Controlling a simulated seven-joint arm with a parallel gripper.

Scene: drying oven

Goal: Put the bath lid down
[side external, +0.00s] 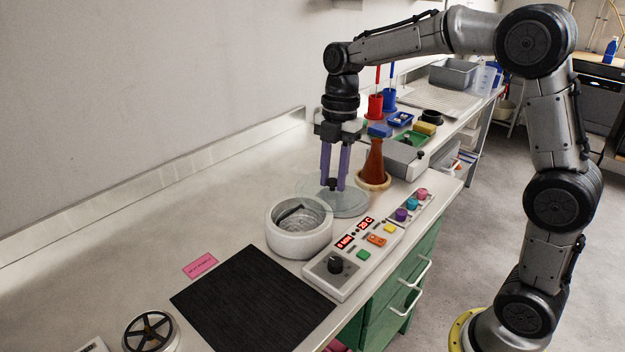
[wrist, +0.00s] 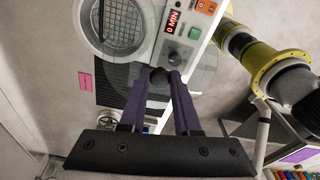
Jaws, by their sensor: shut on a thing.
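The bath lid (side external: 350,203) is a clear, round disc with a black knob (wrist: 159,82). My gripper (side external: 333,186) points down, and its two purple fingers are shut on the knob. The lid looks about level, behind and to the right of the bath (side external: 284,243) in the side view. The bath is a round white tub, open on top, with a mesh and a dark bar inside. In the wrist view the lid (wrist: 203,78) overlaps the right edge of the bath (wrist: 150,38). I cannot tell whether the lid touches the bench.
A control panel (side external: 322,270) with buttons and a red display stands right of the bath. A black mat (side external: 250,300) and a pink label (side external: 200,265) lie in front. The bench left of the bath is clear.

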